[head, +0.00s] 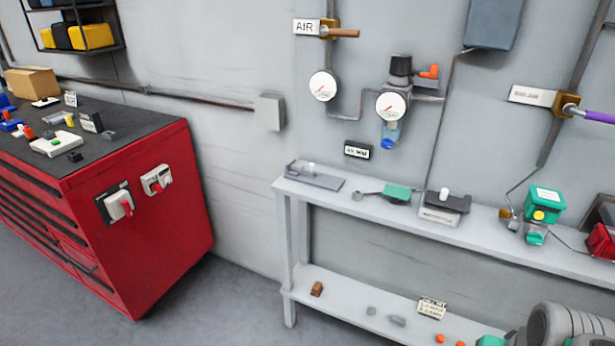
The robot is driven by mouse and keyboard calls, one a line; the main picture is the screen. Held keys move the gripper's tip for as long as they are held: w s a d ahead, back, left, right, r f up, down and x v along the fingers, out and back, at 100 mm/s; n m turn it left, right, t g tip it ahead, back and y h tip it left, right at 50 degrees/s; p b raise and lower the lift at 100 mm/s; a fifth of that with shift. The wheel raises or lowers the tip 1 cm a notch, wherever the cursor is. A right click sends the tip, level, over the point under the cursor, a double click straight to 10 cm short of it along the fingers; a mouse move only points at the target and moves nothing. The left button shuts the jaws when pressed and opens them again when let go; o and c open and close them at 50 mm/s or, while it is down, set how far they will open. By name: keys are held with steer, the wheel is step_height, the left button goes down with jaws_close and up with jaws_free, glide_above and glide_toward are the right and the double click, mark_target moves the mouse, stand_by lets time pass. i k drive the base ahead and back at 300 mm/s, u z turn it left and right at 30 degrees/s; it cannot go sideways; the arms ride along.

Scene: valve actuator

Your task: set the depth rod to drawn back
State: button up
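I cannot tell for sure which part is the depth rod. A grey flat fixture with a small white upright piece (312,178) sits at the left end of the grey bench (281,186). To its right lies a green block with a thin grey rod and round end (397,193) pointing left. Further right is a dark slide on a pale base with a white knob (443,207). A small sign reading about "45 MM" (357,150) is on the wall above. No gripper fingers are in view.
A red tool cabinet (165,225) stands left, with small parts on top. Gauges (390,105), pipes and valve handles line the wall. A green actuator (543,205) stands on the bench's right part. A large grey rounded body (565,325) fills the lower right. Floor between cabinet and bench is clear.

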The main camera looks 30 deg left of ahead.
mark_target(310, 172)
steer(key=z, duration=0.1)
steer(key=k, duration=0.45)
steer(key=u, duration=1.3)
steer(key=i, duration=0.8)
steer(key=u, duration=0.95)
steer(key=i, duration=0.8)
steer(key=u, duration=0.05)
